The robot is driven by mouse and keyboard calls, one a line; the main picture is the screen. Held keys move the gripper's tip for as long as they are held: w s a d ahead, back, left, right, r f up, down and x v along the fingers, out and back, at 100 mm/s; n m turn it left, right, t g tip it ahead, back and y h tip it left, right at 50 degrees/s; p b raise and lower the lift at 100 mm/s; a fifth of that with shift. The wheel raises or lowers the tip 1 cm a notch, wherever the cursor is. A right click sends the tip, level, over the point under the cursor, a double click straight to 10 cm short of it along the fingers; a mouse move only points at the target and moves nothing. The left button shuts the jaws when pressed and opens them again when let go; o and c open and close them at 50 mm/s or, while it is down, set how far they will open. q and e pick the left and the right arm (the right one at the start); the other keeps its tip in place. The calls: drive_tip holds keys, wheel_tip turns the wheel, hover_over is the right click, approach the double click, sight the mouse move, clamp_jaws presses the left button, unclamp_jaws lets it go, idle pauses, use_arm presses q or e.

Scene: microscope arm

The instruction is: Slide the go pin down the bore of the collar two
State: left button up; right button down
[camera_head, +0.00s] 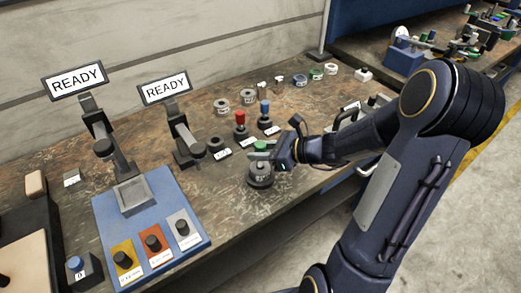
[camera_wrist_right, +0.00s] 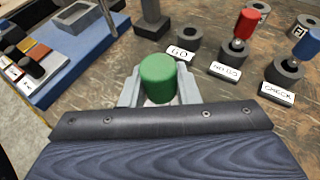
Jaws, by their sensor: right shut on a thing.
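My right gripper (camera_head: 268,152) is shut on the green-handled go pin (camera_head: 260,146). The green top of the pin also shows between the fingers in the right wrist view (camera_wrist_right: 158,77). Directly below the gripper in the head view is a grey collar (camera_head: 261,177) with markings too small to read. The gripper hides the pin's lower part, so I cannot tell whether its tip is in the bore or above it. The collar is hidden in the wrist view. The go pin's holder (camera_wrist_right: 187,42), behind the GO label, is empty. My left gripper is not in view.
Red (camera_head: 240,120) and blue (camera_head: 264,112) pins stand in holders behind the collar. Several ring-shaped collars (camera_head: 222,107) stand farther back. A blue base plate (camera_head: 106,215) with coloured button panels is at the left. Two READY displays (camera_head: 165,87) stand behind.

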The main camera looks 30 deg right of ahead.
sight(261, 169)
drive_tip(key=shift+f+b, duration=1.65)
drive_tip(key=shift+f, duration=0.2)
drive_tip(key=c, duration=1)
unclamp_jaws()
drive_tip(key=v, duration=0.8)
drive_tip(key=shift+p, duration=0.3)
drive_tip(key=s+a+r+n+g+y+p, duration=0.1)
drive_tip(key=s+a+r+n+g, duration=0.4)
drive_tip(key=a+n, duration=0.55)
drive_tip(key=s+n+h, duration=0.1)
drive_tip(key=s+n, duration=0.2)
drive_tip(key=n, duration=0.2)
drive_tip(key=s+a+n+h+p, duration=0.1)
drive_tip(key=s+n+h, duration=0.1)
drive_tip(key=s+n, duration=0.2)
drive_tip(key=s+n+h, duration=0.2)
drive_tip(key=s+n, duration=0.2)
drive_tip(key=n, duration=0.3)
drive_tip(key=shift+s+a+r, duration=0.15)
drive_tip(key=shift+a+r, duration=0.05)
drive_tip(key=shift+r, duration=0.05)
